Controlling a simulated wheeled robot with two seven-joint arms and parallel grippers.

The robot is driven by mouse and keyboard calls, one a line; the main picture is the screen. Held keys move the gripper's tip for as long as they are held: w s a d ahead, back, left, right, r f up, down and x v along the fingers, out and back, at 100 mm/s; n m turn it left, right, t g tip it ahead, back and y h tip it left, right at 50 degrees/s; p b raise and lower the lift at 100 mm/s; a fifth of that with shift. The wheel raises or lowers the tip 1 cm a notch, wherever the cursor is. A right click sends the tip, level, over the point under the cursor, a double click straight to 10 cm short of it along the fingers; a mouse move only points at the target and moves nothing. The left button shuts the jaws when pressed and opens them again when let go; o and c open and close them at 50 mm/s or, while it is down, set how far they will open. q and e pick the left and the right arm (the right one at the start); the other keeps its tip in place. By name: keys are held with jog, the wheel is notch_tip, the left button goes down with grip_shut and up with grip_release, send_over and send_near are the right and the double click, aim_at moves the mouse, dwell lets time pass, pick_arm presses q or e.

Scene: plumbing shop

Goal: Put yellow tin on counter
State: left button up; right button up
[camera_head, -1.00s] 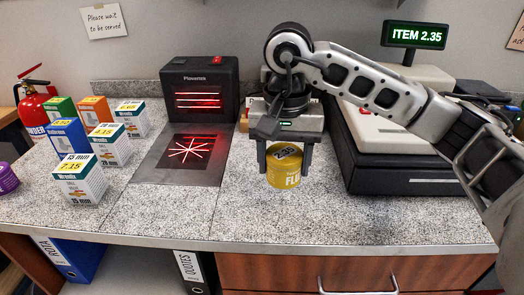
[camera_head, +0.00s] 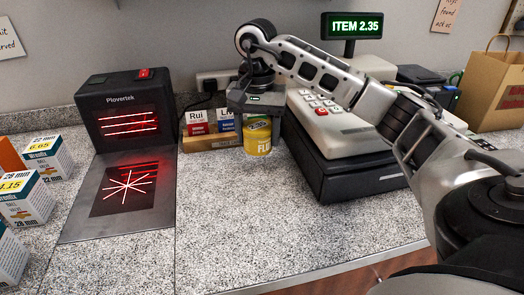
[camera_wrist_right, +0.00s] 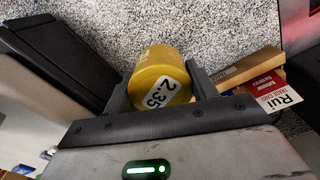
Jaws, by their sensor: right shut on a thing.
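The yellow tin (camera_head: 258,138) has a 2.35 price label on top and stands upright in the head view, left of the cash register. My right gripper (camera_head: 257,122) is above it, with its fingers partly hidden behind the wrist. In the right wrist view the tin (camera_wrist_right: 160,72) sits between the two fingers of the gripper (camera_wrist_right: 162,88), which is shut on it. The speckled grey counter (camera_head: 230,215) spreads below and in front of the tin. Whether the tin's base touches the counter I cannot tell. My left gripper is not in view.
The cash register (camera_head: 360,165) stands close right of the tin. A wooden card holder (camera_head: 205,143) is just left of it. The black scanner (camera_head: 125,110) with its red-lit plate is further left, beside white boxes (camera_head: 25,200). The front middle counter is clear.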

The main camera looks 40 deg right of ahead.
aim_at(262, 121)
jog(key=shift+w+d+f, duration=0.25)
jog(key=shift+d+f, duration=0.55)
jog(key=shift+f, duration=0.2)
jog(key=shift+w+d+f+p, duration=0.15)
jog(key=shift+f+p, duration=0.3)
jog(key=shift+f, duration=1.3)
jog(key=shift+f, duration=0.2)
jog(key=o, duration=1.1)
jog(key=shift+c, duration=0.2)
notch_tip(262, 121, up, 12)
jog(key=shift+r+p, duration=0.25)
jog(key=shift+p, duration=0.05)
